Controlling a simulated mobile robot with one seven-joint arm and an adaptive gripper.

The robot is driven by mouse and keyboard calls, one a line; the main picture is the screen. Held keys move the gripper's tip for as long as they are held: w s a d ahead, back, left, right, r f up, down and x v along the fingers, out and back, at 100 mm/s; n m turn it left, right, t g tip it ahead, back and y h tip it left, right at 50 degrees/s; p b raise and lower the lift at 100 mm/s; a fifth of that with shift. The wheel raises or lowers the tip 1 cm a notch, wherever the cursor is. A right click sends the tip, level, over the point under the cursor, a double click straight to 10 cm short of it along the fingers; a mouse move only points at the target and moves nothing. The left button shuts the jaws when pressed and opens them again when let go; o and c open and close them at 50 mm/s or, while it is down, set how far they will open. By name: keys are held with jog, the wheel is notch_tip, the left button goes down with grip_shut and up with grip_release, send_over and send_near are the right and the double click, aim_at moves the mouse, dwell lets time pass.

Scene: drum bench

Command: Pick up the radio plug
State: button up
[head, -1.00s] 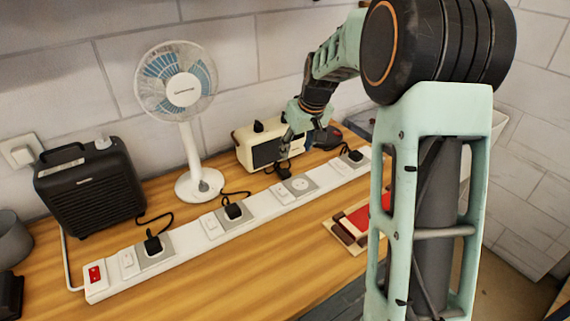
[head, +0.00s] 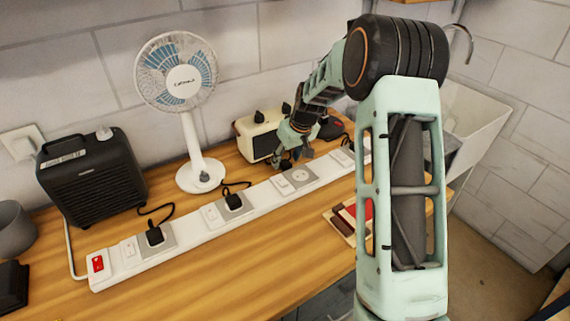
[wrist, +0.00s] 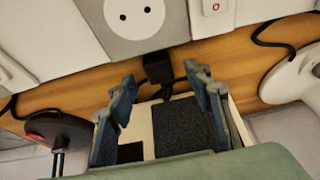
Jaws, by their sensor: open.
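The radio plug (wrist: 157,68) is a small black block. It lies on the wooden bench against the power strip, beside an empty socket (wrist: 135,15), with a black cord running from it toward the radio. My gripper (wrist: 166,86) is open, its two blue-grey fingers spread on either side of the plug's cord in the wrist view, with the plug just beyond the tips. In the head view my gripper (head: 294,156) is low in front of the cream radio (head: 262,140) and partly hides the plug. The radio's dark front shows between the fingers in the wrist view.
The white power strip (head: 255,203) runs along the bench with black plugs (head: 234,202) in other sockets. A white fan (head: 200,175) and a black heater (head: 92,182) stand behind it. A dark round object (wrist: 60,130) is near my gripper.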

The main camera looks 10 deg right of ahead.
jog(key=shift+w+a+f, duration=0.1)
jog(key=shift+w+f, duration=0.15)
jog(key=shift+f, duration=0.4)
jog(key=shift+c, duration=0.2)
jog(key=c, duration=1.2)
jog(key=shift+r, duration=0.1)
jog(key=shift+r, duration=0.6)
jog(key=s+a+r+b, duration=0.2)
jog(key=s+a+r, duration=0.6)
jog(key=s+r, duration=0.3)
jog(key=shift+a+r+b, duration=0.3)
jog(key=shift+r, duration=0.05)
